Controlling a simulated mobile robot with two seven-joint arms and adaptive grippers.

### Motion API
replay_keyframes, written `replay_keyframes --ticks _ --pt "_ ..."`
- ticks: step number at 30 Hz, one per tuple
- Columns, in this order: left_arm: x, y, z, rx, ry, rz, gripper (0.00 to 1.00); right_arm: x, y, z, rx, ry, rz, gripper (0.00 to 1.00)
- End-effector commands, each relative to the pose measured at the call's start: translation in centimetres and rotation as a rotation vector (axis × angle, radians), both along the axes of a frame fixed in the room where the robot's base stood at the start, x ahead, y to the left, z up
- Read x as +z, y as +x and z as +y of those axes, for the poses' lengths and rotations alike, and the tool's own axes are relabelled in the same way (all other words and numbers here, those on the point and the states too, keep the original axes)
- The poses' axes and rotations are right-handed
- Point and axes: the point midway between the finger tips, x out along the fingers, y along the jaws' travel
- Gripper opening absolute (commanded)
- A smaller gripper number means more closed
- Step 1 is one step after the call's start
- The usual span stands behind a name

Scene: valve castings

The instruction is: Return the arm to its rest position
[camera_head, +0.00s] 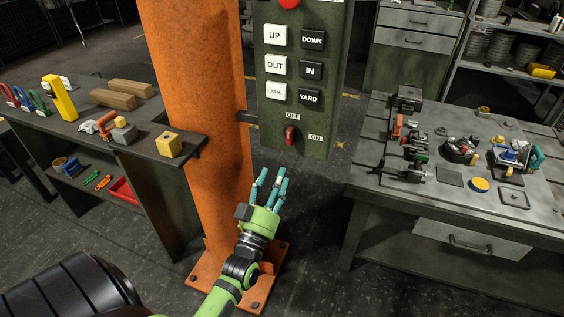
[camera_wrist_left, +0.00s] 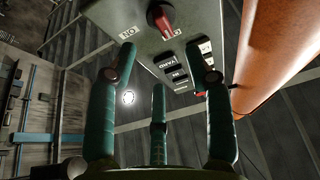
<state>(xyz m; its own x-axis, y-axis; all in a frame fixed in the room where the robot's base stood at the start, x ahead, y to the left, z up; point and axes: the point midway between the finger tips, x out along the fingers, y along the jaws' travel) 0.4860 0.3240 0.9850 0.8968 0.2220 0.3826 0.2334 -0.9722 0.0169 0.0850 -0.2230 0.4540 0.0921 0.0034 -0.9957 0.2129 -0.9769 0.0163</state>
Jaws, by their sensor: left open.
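My left gripper (camera_head: 270,184) is green with teal fingers. It is open and empty, in front of the orange column, below and a little left of the red rotary switch (camera_head: 291,135) on the control box. In the left wrist view its fingers (camera_wrist_left: 160,95) stand apart with nothing between them. The control box (camera_wrist_left: 185,35) and its red switch (camera_wrist_left: 161,20) show beyond the fingertips, with no clear contact. My right gripper is not in view.
The green control box (camera_head: 303,115) is fixed to the orange column (camera_head: 190,60), whose bolted base plate (camera_head: 205,278) is on the floor. A bench (camera_head: 60,130) with tools and blocks stands left. A metal worktable (camera_head: 420,215) with valve parts stands right. Floor shows between.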

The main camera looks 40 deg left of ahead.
Motion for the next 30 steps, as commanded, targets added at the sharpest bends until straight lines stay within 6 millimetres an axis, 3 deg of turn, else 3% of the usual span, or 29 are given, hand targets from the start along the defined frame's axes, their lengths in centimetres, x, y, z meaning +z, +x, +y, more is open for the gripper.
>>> replay_keyframes --ticks 6,23,26,29,30 --pt "-0.6 -1.5 -0.4 0.0 -0.001 -0.001 0.52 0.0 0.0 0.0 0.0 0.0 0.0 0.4" --pt "-0.8 -1.5 -0.4 -0.001 -0.001 0.004 0.52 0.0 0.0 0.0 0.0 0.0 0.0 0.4" --pt "-2.7 -1.2 -0.9 -0.014 -0.008 0.053 0.52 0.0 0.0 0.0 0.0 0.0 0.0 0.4" --pt "-7.3 -0.8 -1.9 -0.043 -0.024 0.172 0.52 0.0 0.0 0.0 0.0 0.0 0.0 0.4" --pt "-9.9 -0.8 -2.5 -0.06 -0.032 0.238 0.52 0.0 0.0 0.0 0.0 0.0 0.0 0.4"
